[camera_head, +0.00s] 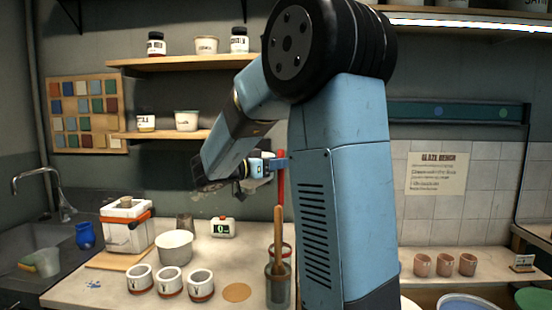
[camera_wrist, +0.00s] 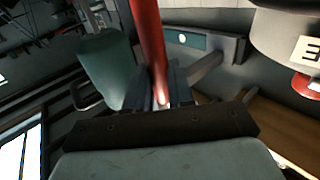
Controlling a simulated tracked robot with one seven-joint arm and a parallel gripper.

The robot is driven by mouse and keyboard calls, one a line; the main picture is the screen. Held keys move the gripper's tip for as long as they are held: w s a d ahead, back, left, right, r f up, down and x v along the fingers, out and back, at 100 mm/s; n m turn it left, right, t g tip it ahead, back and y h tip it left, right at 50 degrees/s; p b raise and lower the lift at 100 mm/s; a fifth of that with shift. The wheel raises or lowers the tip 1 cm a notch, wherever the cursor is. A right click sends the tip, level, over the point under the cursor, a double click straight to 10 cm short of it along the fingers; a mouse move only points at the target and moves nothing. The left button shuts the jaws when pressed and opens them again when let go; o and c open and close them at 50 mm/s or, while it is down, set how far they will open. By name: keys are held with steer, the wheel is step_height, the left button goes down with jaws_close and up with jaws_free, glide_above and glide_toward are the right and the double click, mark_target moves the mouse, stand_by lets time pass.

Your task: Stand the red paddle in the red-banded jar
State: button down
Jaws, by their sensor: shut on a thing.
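My gripper (camera_head: 281,163) is shut on the red paddle (camera_head: 281,180) and holds it upright above the bench. In the wrist view the red paddle (camera_wrist: 148,40) rises from between my gripper's fingers (camera_wrist: 163,90). Its lower part is hidden behind a wooden-handled tool (camera_head: 278,235). A jar with a red band at its rim (camera_head: 288,247) shows below the paddle, mostly hidden behind a grey-green jar (camera_head: 279,292) that holds the wooden tool. I cannot tell whether the paddle's lower end is over, in or behind the red-banded jar.
A white tub (camera_head: 174,247), a digital timer (camera_head: 223,228) and a white box with a red band (camera_head: 127,235) stand behind. Terracotta cups (camera_head: 445,264) are at right.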

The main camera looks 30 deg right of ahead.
step_height(320, 180, down, 8)
steer(key=shift+f, duration=0.2)
stand_by(0.9)
steer(key=c, duration=0.9)
jaws_free()
steer(key=s+a, duration=0.1)
steer(key=a, duration=1.2)
steer(key=shift+a, duration=0.4)
steer(key=shift+f, duration=0.1)
